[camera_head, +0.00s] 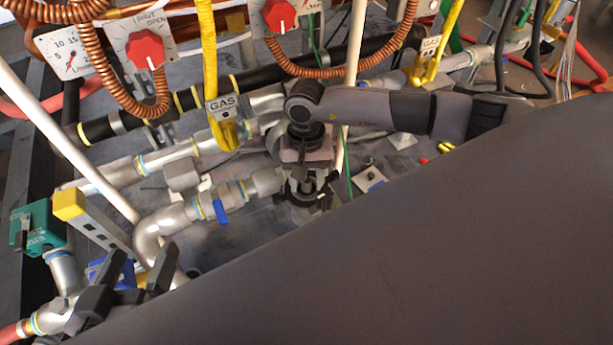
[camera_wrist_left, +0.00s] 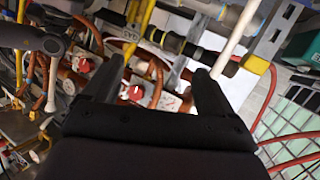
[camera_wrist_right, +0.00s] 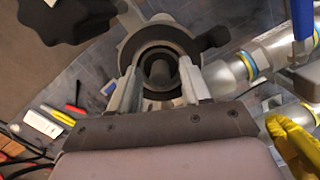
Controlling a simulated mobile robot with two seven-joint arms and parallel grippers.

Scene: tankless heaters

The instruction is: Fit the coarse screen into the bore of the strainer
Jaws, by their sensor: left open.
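The strainer appears as a dark round fitting below my right gripper (camera_head: 305,175) in the head view, mostly hidden by the gripper. In the right wrist view its round grey mouth (camera_wrist_right: 160,42) faces the camera. My right gripper's fingers (camera_wrist_right: 160,75) are spread on either side of a dark ring with a rounded grey piece inside. I cannot tell whether this is the coarse screen, or whether the fingers grip it. My left gripper (camera_head: 125,275) is open at the lower left by the pipe elbow. Its spread fingers (camera_wrist_left: 160,72) have nothing between them.
A green box (camera_head: 38,227) stands at the left. Red knobs (camera_head: 145,51) and copper coils line the back. Small tools (camera_wrist_right: 62,116) lie on the floor. My own arm covers the lower right.

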